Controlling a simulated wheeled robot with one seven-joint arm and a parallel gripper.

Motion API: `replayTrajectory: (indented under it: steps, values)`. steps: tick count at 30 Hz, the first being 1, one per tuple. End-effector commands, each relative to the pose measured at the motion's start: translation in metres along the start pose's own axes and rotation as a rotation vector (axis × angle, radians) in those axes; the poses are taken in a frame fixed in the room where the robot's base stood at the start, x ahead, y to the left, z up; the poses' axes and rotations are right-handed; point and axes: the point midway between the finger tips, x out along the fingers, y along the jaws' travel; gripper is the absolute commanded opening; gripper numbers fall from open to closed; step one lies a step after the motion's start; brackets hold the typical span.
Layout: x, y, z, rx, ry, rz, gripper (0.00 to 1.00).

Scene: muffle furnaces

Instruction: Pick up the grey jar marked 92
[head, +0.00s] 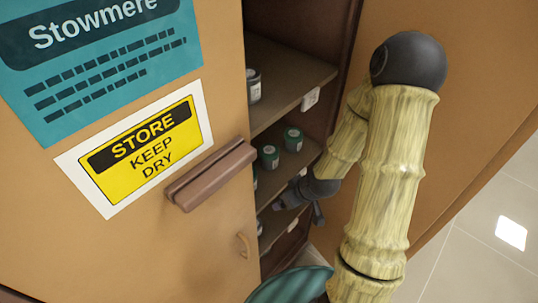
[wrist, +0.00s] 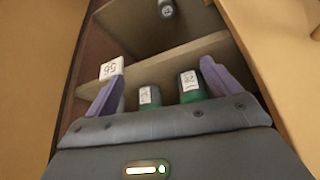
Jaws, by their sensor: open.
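The number 92 cannot be read on any jar. A grey jar with a pale label (head: 254,86) stands on the upper shelf, partly cut off by the cabinet door; a jar at the top of the wrist view (wrist: 166,8) is also small and cropped. Two green jars with white labels, the left one (head: 269,156) (wrist: 149,97) and the right one (head: 293,139) (wrist: 189,85), stand on the shelf below. A greyish shape (wrist: 119,104) shows beside my left finger, mostly hidden. My gripper (head: 299,208) (wrist: 159,77) is open and empty, low at the cabinet opening.
The left cabinet door (head: 218,235), with a brown handle (head: 211,175), covers part of the shelves. A tag (head: 310,98) hangs on the upper shelf edge; a numbered card (wrist: 111,69) shows in the wrist view. Tiled floor (head: 480,240) is clear at right.

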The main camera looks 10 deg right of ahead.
Motion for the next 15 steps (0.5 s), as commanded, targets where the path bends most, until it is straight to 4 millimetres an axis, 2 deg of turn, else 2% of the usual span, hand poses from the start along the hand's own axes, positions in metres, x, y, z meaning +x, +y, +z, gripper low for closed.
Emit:
replayTrajectory:
  steps: [3, 7, 11, 15]
  values:
    - [0.015, 0.002, -0.003, -0.009, 0.110, -0.035, 0.89]
    - [0.025, 0.005, -0.013, -0.005, 0.259, -0.042, 0.89]
    - [0.026, 0.014, -0.027, 0.026, 0.424, -0.012, 0.89]
    - [0.018, 0.033, -0.040, 0.083, 0.584, 0.060, 0.89]
